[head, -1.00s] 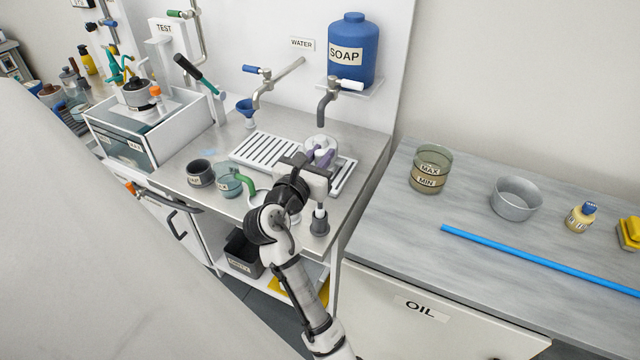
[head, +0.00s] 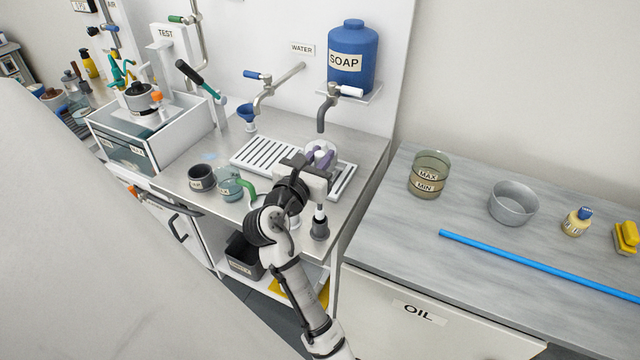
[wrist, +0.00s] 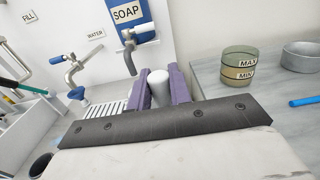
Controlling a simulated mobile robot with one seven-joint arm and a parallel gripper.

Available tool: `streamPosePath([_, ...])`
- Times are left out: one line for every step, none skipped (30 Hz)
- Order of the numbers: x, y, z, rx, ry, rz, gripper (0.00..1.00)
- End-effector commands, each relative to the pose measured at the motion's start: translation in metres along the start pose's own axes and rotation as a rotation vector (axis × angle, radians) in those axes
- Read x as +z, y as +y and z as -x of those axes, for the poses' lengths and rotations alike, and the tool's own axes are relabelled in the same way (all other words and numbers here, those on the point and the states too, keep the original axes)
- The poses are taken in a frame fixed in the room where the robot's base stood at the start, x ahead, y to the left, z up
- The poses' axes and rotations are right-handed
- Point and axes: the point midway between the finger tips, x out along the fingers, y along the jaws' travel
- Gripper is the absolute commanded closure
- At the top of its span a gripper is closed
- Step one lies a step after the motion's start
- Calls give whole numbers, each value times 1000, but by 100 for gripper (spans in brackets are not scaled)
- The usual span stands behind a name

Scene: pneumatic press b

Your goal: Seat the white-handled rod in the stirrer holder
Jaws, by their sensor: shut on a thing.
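My gripper (head: 320,157) is over the front right part of the sink counter, its purple fingers pointing towards the back wall. In the wrist view the fingers (wrist: 159,90) are shut on the white handle (wrist: 158,82) of the rod. The handle's rounded top shows between them; the rod's lower part is hidden. A dark grey stand (head: 319,230), apparently the stirrer holder, is at the counter's front right, below my gripper in the picture. A pale upright piece (head: 319,211) shows just above it. I cannot tell whether that piece belongs to the held rod.
A slatted drain (head: 265,153) lies behind my gripper, under a tap (head: 328,102). A dark cup (head: 201,179) and a green-handled jug (head: 230,187) stand to the left. A glass beaker (head: 429,175) and a metal bowl (head: 513,202) stand on the right counter.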

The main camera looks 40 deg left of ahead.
Motion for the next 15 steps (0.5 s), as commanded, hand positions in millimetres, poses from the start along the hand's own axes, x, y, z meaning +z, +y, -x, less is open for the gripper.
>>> streamPosePath([0, 0, 3, 1, 1, 0, 100])
streamPosePath([0, 1, 6, 2, 1, 0, 100])
streamPosePath([0, 0, 9, 1, 1, 0, 100])
streamPosePath([0, 0, 11, 2, 0, 0, 100])
streamPosePath([0, 1, 14, 2, 0, 0, 100])
streamPosePath([0, 1, 17, 2, 1, 0, 100])
streamPosePath([0, 1, 20, 2, 1, 0, 100])
streamPosePath([0, 1, 22, 2, 1, 0, 100])
streamPosePath([0, 0, 25, 2, 1, 0, 100])
streamPosePath([0, 0, 28, 2, 1, 0, 100])
streamPosePath([0, 0, 30, 2, 1, 0, 100])
streamPosePath([0, 0, 33, 2, 2, 0, 100])
streamPosePath([0, 0, 36, 2, 2, 0, 100])
streamPosePath([0, 0, 38, 1, 2, 0, 100])
streamPosePath([0, 0, 41, 1, 1, 0, 100])
